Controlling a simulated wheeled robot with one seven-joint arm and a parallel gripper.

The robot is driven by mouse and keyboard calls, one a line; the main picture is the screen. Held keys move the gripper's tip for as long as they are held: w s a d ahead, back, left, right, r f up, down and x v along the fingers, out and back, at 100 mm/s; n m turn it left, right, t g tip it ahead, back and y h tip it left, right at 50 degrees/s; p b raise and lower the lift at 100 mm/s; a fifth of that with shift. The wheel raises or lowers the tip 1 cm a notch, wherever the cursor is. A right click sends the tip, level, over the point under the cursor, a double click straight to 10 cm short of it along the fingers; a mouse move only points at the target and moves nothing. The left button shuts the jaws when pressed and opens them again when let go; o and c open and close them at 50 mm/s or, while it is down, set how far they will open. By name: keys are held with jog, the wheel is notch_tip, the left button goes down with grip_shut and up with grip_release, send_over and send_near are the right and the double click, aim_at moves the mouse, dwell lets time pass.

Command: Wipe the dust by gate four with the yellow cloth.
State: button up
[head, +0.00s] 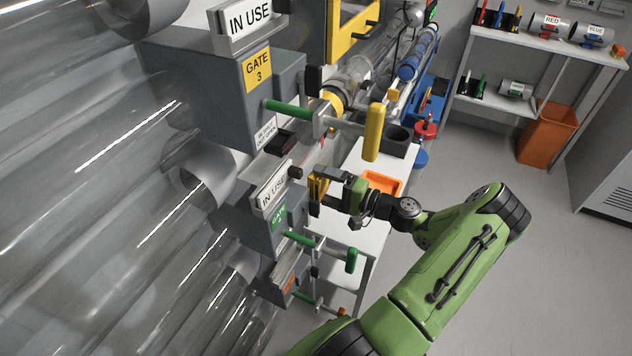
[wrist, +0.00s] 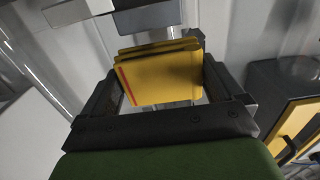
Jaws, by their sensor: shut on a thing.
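My gripper (head: 322,194) is shut on the yellow cloth (head: 317,187), close to the gate four housing. In the wrist view the folded cloth (wrist: 162,76), with a red stripe along its left edge, sits between the two dark fingers of my gripper (wrist: 168,92). Gate four (head: 279,217) has a green label, an "IN USE" sign (head: 274,190) above it and a green handle (head: 351,260) below. The cloth is just right of that sign; I cannot tell whether it touches anything. I cannot make out the dust.
Gate three (head: 258,70) has a yellow label, and a yellow handle (head: 374,132) juts out above my gripper. A white table (head: 357,236) with an orange tray (head: 383,183) stands behind my gripper. Clear tubes fill the left. The floor at right is open up to an orange bin (head: 547,136).

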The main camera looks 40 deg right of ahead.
jog(key=shift+d, duration=0.1)
jog(key=shift+v, duration=1.45)
jog(key=shift+s+r, duration=0.1)
